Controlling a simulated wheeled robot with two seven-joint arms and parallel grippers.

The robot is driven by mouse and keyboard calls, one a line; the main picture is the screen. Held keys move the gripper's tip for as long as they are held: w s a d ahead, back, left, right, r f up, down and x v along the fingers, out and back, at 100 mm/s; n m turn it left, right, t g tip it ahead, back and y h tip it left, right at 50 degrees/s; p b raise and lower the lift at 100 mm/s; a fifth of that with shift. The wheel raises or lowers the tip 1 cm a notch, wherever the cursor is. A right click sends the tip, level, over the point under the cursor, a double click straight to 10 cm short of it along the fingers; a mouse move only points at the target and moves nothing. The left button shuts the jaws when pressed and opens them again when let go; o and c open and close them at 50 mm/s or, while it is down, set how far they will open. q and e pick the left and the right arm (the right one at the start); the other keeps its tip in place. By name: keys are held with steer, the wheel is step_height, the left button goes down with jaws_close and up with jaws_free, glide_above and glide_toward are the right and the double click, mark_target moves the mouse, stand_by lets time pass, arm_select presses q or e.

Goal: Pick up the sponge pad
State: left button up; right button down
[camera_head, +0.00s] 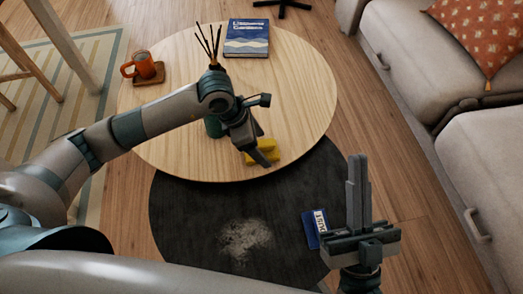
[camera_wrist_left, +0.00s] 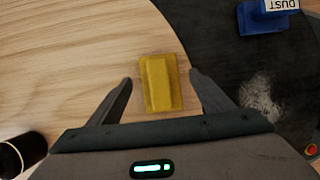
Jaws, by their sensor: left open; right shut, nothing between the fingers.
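The yellow sponge pad (camera_head: 262,151) lies on the round light wood table (camera_head: 292,92), near its front edge. In the left wrist view the sponge pad (camera_wrist_left: 160,83) sits between and slightly beyond the fingertips of my left gripper (camera_wrist_left: 160,80), with a gap on both sides. In the head view my left gripper (camera_head: 262,158) is over the sponge and hides part of it. It is open and empty. My right gripper (camera_head: 357,170) is shut and empty, pointing up over the right side of the dark lower table.
A dark round table (camera_head: 180,215) with a pale dust patch (camera_head: 245,240) and a blue dust box (camera_head: 311,230) sits in front. A sofa (camera_head: 405,60) is at right.

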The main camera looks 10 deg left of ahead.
arm_select(q)
steer(key=shift+w+d+f, duration=0.1)
steer(key=shift+d+f, duration=0.1)
steer(key=shift+f, duration=0.25)
arm_select(e)
steer(key=shift+w+d+r+t, duration=0.2)
steer(key=shift+r+t, duration=0.2)
steer(key=shift+r, duration=0.15)
steer(key=shift+s+a+f, duration=0.1)
steer(key=shift+f, duration=0.15)
arm_select(q)
steer(key=c, duration=1.1)
steer(key=shift+c, duration=0.2)
arm_select(e)
steer(key=shift+s+f+g, duration=0.1)
steer(key=shift+f+g, duration=0.05)
steer(key=shift+g, duration=0.15)
arm_select(q)
steer(key=shift+r, duration=0.2)
